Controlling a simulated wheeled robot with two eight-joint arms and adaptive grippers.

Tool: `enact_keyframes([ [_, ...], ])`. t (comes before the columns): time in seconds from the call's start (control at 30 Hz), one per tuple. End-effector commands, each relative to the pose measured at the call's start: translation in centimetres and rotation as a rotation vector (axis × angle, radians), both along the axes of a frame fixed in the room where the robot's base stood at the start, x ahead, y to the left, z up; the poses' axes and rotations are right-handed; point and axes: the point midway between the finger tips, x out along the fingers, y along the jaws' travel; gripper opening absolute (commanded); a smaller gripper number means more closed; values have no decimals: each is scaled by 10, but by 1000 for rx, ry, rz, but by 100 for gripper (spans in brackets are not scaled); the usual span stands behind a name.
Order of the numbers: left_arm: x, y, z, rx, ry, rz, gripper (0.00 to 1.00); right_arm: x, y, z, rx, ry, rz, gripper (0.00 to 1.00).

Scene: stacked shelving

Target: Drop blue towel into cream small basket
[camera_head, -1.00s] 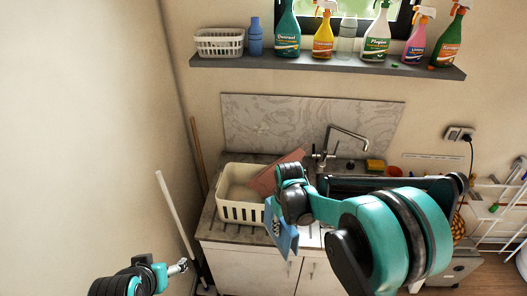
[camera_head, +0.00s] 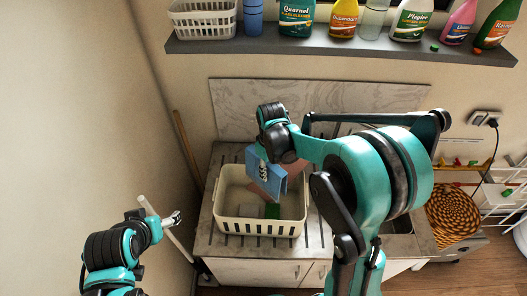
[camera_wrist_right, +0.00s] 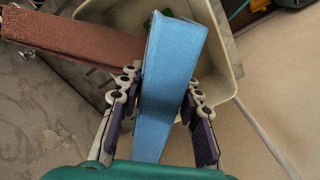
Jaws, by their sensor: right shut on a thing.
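The blue towel (camera_head: 270,178) is a folded block held above the cream basket (camera_head: 260,228), which stands on the counter left of the sink. My right gripper (camera_head: 264,168) is shut on the towel. In the right wrist view the towel (camera_wrist_right: 174,55) passes between the fingers of the gripper (camera_wrist_right: 158,98), with the basket's rim (camera_wrist_right: 238,62) behind it. My left gripper (camera_head: 174,218) is low at the left, away from the basket; its finger opening is too small to tell.
A reddish-brown slab (camera_wrist_right: 65,38) leans at the basket. A green item (camera_head: 272,211) and a grey item (camera_head: 248,210) lie inside. Above, a shelf (camera_head: 340,45) carries a white basket (camera_head: 205,20) and several bottles.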

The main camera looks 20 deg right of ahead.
Motion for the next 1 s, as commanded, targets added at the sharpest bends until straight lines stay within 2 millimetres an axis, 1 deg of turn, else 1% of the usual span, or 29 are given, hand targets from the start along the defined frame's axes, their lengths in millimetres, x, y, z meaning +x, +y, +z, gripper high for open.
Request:
enact_keyframes([
  [0.17,-1,0,-4,0,1,0,77,-1,0,-5,0,1,0,0],
  [0.27,-1,0,-10,0,1,0,77,-1,0,-13,0,1,0,0],
  [0.5,-1,0,-30,0,1,0,77,-1,0,-42,0,0,-1,0],
  [0.63,-1,0,-38,0,1,0,77,-1,0,-56,0,0,-1,0],
  [0.73,-1,0,-41,0,1,0,77,-1,0,-60,0,0,-1,0],
  [0.97,-1,0,-40,0,1,0,77,-1,0,-60,0,0,-1,0],
  [1.0,-1,0,-40,0,1,0,77,-1,0,-60,0,0,-1,36],
])
